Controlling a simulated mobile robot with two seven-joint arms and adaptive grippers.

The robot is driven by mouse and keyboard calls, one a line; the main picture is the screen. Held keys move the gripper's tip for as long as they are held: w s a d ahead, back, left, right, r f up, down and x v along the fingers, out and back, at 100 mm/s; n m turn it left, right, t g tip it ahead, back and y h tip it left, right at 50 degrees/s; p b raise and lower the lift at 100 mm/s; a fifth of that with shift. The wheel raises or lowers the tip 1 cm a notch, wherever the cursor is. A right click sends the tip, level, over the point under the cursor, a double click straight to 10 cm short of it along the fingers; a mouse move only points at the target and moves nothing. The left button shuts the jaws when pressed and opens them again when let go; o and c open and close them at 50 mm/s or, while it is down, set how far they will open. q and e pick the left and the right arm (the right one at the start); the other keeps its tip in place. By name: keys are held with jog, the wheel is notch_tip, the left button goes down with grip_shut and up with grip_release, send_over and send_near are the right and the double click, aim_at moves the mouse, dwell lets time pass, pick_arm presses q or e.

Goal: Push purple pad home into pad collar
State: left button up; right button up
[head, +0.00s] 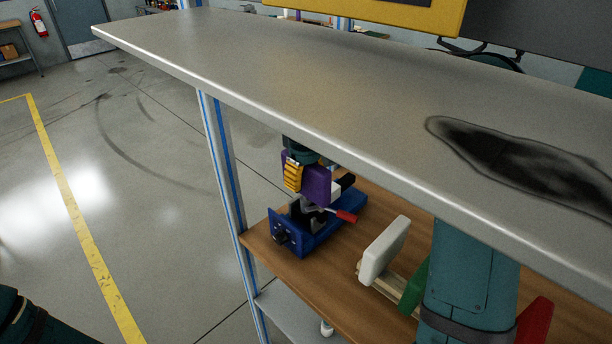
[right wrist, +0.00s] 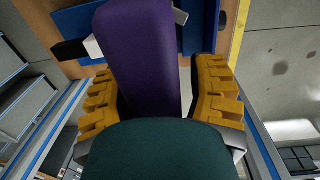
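The purple pad (head: 317,184) stands at the blue fixture (head: 347,226) on the wooden shelf, under the edge of the grey top. The fixture has a black part and a red-tipped lever. I cannot make out the pad collar separately, nor how deep the pad sits. My right gripper (head: 293,174) has yellow fingers beside the pad. In the right wrist view the purple pad (right wrist: 140,55) lies between the spread fingers of my right gripper (right wrist: 158,85), with a narrow gap at the right finger. My palm hides the pad's near end. My left gripper is out of view.
The grey top (head: 250,60) overhangs the wooden shelf (head: 345,268) closely. A white pad (head: 384,250), a green piece (head: 414,288) and a red piece (head: 535,322) are on the right side. A blue-striped post (head: 222,160) stands left of the fixture. Open floor lies further left.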

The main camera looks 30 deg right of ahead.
jog(key=shift+s+a+r, duration=0.1)
jog(key=shift+a+r, duration=0.05)
jog(key=shift+r, duration=3.6)
